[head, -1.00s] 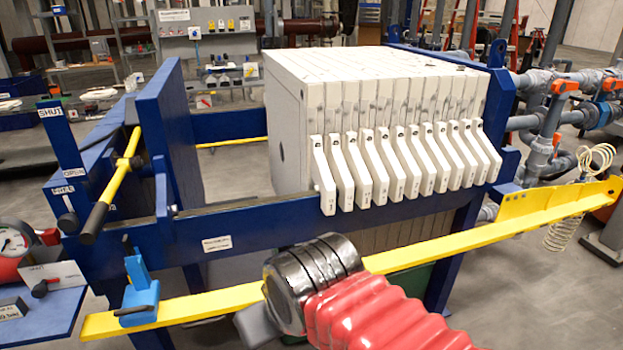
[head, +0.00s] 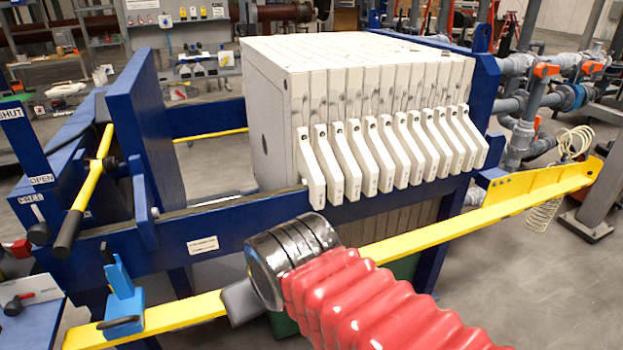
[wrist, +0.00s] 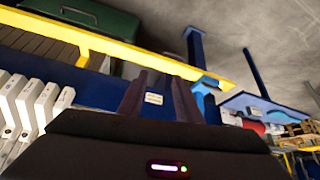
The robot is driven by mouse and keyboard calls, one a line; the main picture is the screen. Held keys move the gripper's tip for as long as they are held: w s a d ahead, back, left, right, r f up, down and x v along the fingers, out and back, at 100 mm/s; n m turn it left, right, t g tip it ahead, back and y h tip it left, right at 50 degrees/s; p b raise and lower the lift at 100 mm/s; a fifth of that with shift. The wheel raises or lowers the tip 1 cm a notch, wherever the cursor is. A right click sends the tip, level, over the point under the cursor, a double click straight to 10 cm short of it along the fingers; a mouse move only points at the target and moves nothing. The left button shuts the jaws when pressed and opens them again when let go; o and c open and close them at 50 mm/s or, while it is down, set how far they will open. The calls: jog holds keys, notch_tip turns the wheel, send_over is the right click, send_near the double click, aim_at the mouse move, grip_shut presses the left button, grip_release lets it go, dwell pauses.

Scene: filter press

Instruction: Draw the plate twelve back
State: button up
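The white filter plates (head: 360,68) stand packed in one block on the press, pressed toward its right end. Their slanted handles (head: 312,172) stick out in a row toward me; the numbers on them are too small to read, so I cannot tell which is plate twelve. In the wrist view several handles (wrist: 30,108) show at the left edge. My gripper (wrist: 162,75) is open and empty, its two dark fingers apart with the blue rail and its label (wrist: 153,98) behind the gap. In the head view my wrist hides the fingers.
A yellow bar (head: 450,222) crosses in front of the press, with a blue clamp (head: 122,302) at its left. The blue moving head (head: 148,115) stands left, with a free gap before the plates. A yellow-handled lever (head: 84,195) is further left; grey pipes (head: 520,130) are right.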

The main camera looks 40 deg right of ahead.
jog(key=w+d+f+m+t+h, duration=0.15)
jog(key=w+d+t, duration=0.25)
jog(key=w+d, duration=0.7)
jog(key=w+d+f+m+t+h, duration=0.1)
jog(key=w+d+t+h, duration=0.25)
jog(key=w+d, duration=0.8)
jog(key=s+d+f+t, duration=0.2)
jog(key=s+d+t, duration=0.2)
jog(key=d, duration=0.4)
jog(key=shift+s+d+y, duration=0.15)
jog(key=shift+s+y, duration=0.05)
jog(key=shift+y, duration=0.2)
